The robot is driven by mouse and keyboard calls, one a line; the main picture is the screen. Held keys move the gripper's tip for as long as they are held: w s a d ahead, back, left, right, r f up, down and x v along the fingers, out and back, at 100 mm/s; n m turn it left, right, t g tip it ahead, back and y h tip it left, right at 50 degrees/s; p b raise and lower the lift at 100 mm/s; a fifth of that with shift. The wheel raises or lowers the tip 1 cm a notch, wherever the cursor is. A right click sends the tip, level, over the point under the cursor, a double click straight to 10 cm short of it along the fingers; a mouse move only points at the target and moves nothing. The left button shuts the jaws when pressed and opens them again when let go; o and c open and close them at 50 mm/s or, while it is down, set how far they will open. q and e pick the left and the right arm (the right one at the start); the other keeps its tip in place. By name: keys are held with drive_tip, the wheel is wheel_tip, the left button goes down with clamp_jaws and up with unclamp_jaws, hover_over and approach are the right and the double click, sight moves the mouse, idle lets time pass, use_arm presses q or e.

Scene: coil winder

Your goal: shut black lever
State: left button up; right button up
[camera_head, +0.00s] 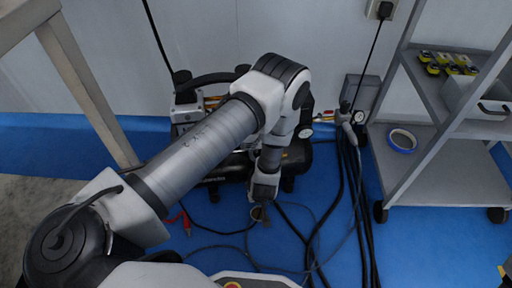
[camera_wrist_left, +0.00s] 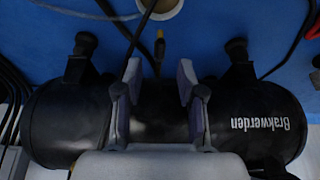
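I cannot make out a black lever for certain in either view. A grey valve fitting with hoses (camera_head: 345,116) is at the wall, right of my arm in the head view; any lever on it is too small to tell. A black air compressor (camera_head: 298,158) stands on the floor, partly hidden behind my left arm. Its tank, lettered "Brakwerden" (camera_wrist_left: 262,125), fills much of the left wrist view. My left gripper (camera_head: 262,208) points down in front of the compressor. In the left wrist view its two fingers (camera_wrist_left: 159,80) are apart, with nothing held between them.
Black hoses (camera_head: 350,200) run across the blue floor (camera_head: 415,245). A grey shelf cart (camera_head: 445,180) on wheels stands at the right, with a roll of blue tape (camera_head: 402,140). A table leg (camera_head: 85,85) is at the left. A round pale item (camera_wrist_left: 160,6) lies on the floor.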

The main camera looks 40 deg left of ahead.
use_arm(q)
drive_tip(key=b+x, duration=0.1)
drive_tip(key=x, duration=0.2)
drive_tip(key=shift+f, duration=0.3)
use_arm(e)
wheel_tip(320, 180, down, 2)
drive_tip(key=shift+f, duration=0.1)
use_arm(q)
clamp_jaws()
